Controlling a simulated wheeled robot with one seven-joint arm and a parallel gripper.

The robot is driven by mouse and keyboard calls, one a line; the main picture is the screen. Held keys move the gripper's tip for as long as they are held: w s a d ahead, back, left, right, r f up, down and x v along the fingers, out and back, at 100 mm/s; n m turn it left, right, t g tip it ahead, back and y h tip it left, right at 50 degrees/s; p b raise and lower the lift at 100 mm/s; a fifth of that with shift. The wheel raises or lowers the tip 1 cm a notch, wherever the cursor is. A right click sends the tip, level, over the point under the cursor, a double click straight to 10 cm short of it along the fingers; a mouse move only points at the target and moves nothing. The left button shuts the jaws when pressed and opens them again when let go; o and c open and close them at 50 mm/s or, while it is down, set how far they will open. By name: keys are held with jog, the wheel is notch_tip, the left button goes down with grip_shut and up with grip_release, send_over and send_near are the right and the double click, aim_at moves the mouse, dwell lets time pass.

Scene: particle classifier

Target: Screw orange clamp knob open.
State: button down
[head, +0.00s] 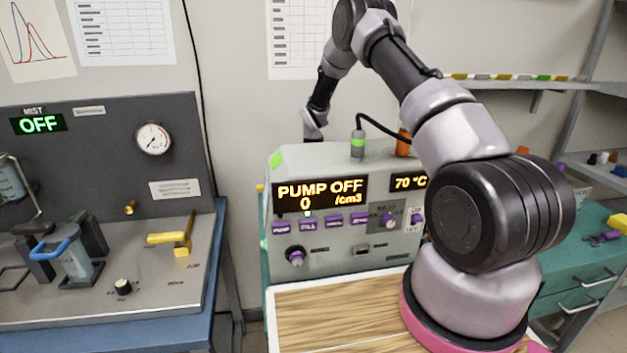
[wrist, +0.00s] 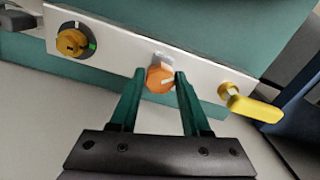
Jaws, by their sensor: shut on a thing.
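In the wrist view a round orange-yellow dial (wrist: 72,42) is left of the knob and a yellow lever (wrist: 254,108) is right of it. In the head view the classifier's display (head: 320,195) reads PUMP OFF. A bench with a yellow handle (head: 170,238) stands left.

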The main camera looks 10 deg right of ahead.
jog(key=n, duration=0.4)
jog(key=shift+d+n, duration=0.1)
jog(key=shift+n, duration=0.2)
jog(key=n, duration=0.4)
jog(key=shift+w, duration=0.1)
dwell(0.4)
jog(key=shift+c, duration=1.8)
grip_release()
notch_tip(320, 180, up, 11)
